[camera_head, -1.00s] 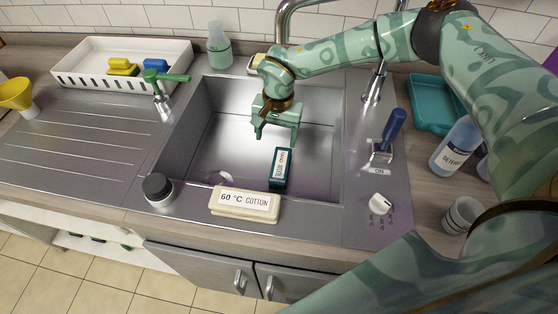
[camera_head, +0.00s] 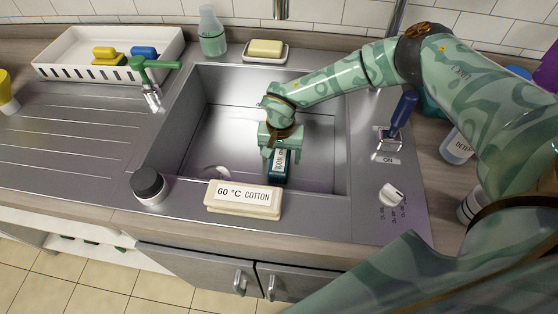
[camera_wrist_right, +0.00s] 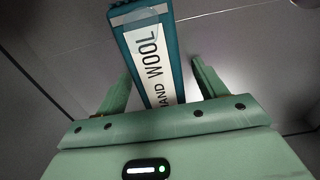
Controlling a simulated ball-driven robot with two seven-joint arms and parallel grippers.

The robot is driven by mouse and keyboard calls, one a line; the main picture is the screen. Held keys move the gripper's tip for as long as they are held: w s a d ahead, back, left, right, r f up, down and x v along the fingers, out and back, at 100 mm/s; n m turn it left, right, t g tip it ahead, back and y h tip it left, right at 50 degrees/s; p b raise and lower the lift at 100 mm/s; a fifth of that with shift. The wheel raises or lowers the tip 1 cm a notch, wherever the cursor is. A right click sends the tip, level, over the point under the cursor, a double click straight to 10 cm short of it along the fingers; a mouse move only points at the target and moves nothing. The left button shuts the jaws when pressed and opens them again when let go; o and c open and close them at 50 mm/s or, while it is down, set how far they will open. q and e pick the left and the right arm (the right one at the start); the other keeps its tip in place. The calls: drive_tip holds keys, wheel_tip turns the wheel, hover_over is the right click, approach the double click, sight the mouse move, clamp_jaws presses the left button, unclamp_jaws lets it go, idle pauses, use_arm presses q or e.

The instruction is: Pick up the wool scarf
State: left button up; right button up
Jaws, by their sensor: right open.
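The wool scarf (camera_head: 279,164) is a teal block with a white label, lying in the sink basin. In the right wrist view the scarf (camera_wrist_right: 152,58) shows a label with "WOOL" on it, and its near end lies between the fingers. My right gripper (camera_head: 279,158) is over the scarf in the basin, with its jaws open on either side of it. In the wrist view the right gripper's fingers (camera_wrist_right: 162,82) stand apart from the scarf's sides, with a wider gap on the right. My left gripper is not in view.
A cream block labelled "60 °C COTTON" (camera_head: 243,199) lies on the sink's front rim. A dark-topped knob (camera_head: 149,185) stands left of it. A blue-handled lever (camera_head: 399,119) and a white dial (camera_head: 391,195) are on the right. The basin's left part is clear.

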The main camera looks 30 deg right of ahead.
drive_tip(key=shift+r, duration=0.15)
drive_tip(key=shift+c, duration=0.6)
drive_tip(key=c, duration=1)
drive_tip(key=shift+o, duration=0.2)
